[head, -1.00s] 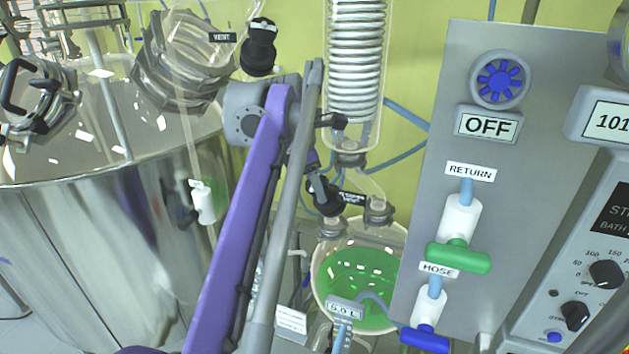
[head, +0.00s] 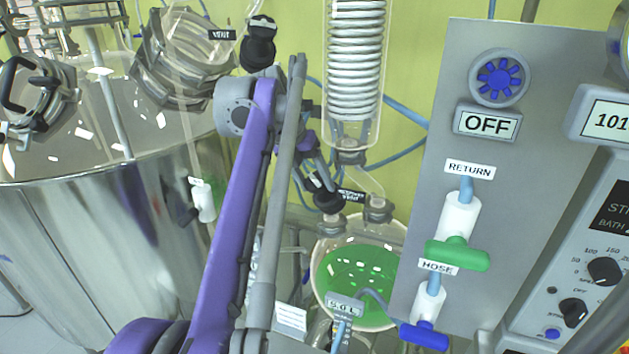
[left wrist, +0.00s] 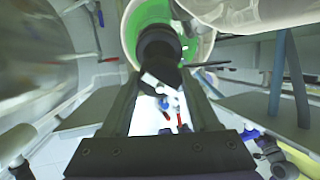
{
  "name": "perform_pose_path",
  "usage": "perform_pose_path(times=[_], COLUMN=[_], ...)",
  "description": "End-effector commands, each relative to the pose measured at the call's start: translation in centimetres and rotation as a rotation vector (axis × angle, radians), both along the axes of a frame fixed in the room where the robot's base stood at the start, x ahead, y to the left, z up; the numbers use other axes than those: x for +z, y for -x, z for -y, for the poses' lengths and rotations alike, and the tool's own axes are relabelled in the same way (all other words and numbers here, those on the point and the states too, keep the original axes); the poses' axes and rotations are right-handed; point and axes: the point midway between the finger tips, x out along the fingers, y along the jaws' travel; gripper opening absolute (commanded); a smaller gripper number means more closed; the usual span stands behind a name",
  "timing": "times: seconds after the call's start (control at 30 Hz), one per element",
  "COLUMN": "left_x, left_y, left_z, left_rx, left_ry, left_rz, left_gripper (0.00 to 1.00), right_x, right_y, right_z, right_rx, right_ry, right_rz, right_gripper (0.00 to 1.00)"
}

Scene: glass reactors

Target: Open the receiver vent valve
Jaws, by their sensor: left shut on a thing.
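The receiver vent valve (head: 328,201) has a black knob beside a small black label reading something like "RECEIVER VENT" (head: 351,196). It sits above the round glass receiver (head: 335,247), which holds green liquid. My left gripper (head: 312,180) reaches it from the upper left and is shut on the knob. In the left wrist view the black valve (left wrist: 160,48) lies between and beyond the fingertips of my left gripper (left wrist: 163,85), with the green receiver behind. My arm hides part of the surroundings, and the exact turn of the knob is hard to tell. My right gripper is not in view.
A glass condenser coil (head: 355,70) hangs just above the valve. A grey panel (head: 540,130) with RETURN and HOSE valves stands at the right. A large steel vessel (head: 90,240) with a VENT fitting is at the left. Blue hoses run behind the valve.

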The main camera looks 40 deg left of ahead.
Motion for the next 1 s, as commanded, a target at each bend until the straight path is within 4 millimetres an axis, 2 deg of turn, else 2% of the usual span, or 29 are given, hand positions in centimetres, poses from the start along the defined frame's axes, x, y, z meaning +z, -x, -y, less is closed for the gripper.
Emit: perform_pose_path(times=[0.4, 1.0], left_x=[0.02, 0.01], left_y=[-0.03, -0.01], left_z=[-0.02, 0.02], left_rx=[0.171, 0.198], left_ry=[0.113, 0.132], left_rz=[-0.016, -0.02], left_gripper=[0.06, 0.06], right_x=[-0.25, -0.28], right_y=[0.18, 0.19], right_z=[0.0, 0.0], right_rx=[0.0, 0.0], right_ry=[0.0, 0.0], right_rz=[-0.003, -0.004], right_gripper=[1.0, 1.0])
